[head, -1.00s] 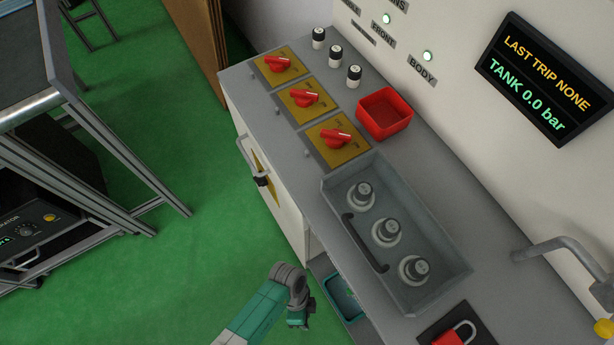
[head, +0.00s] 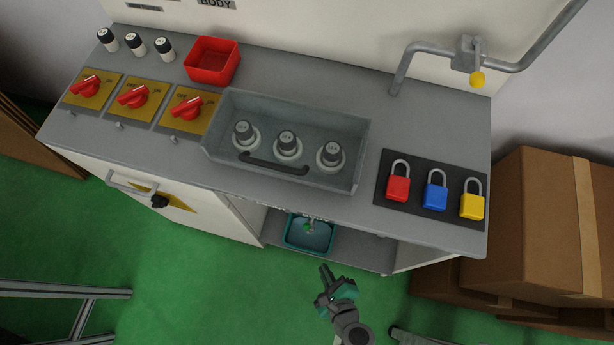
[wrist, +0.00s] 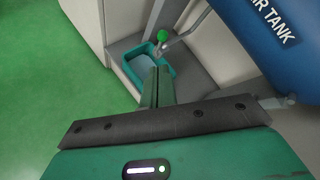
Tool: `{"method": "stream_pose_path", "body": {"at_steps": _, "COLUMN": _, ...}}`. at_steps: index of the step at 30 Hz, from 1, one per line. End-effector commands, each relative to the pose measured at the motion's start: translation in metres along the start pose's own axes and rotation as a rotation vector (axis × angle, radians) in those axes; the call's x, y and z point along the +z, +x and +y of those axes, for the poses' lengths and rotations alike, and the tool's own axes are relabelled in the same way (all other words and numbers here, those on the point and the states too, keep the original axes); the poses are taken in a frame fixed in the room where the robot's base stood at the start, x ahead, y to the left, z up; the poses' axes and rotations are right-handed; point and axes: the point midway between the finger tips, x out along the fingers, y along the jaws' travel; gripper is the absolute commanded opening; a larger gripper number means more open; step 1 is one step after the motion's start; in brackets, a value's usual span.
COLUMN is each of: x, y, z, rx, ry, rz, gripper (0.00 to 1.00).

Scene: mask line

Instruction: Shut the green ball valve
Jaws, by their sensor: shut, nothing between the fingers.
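The green ball valve shows in the wrist view as a green knob (wrist: 162,36) on a grey pipe, above a teal tray (wrist: 133,77). My gripper (head: 324,269) is shut and empty, in front of the shelf opening. In the wrist view its fingers (wrist: 160,70) point toward the tray and knob and are apart from the knob. The handle's exact angle is too small to tell.
A blue tank (wrist: 268,45) is at the upper right of the wrist view, close to the pipe. The bench (head: 430,130) overhangs the shelf. Cardboard boxes (head: 540,220) stand at the right.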

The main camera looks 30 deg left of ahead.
Motion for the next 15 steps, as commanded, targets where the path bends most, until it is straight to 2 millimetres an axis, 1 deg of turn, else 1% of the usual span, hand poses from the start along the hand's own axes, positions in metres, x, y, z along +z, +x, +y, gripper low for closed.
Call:
{"method": "stream_pose_path", "body": {"at_steps": 4, "x": 0.000, "y": -0.001, "z": -0.003, "rx": -0.016, "ry": 0.005, "rz": -0.004, "gripper": 0.00}}
{"method": "stream_pose_path", "body": {"at_steps": 7, "x": -0.002, "y": 0.009, "z": -0.002, "rx": -0.015, "ry": 0.004, "rz": -0.004, "gripper": 0.00}}
{"method": "stream_pose_path", "body": {"at_steps": 11, "x": -0.003, "y": 0.035, "z": 0.000, "rx": -0.011, "ry": 0.002, "rz": -0.006, "gripper": 0.00}}
{"method": "stream_pose_path", "body": {"at_steps": 15, "x": -0.003, "y": 0.067, "z": 0.000, "rx": -0.010, "ry": 0.002, "rz": -0.006, "gripper": 0.00}}
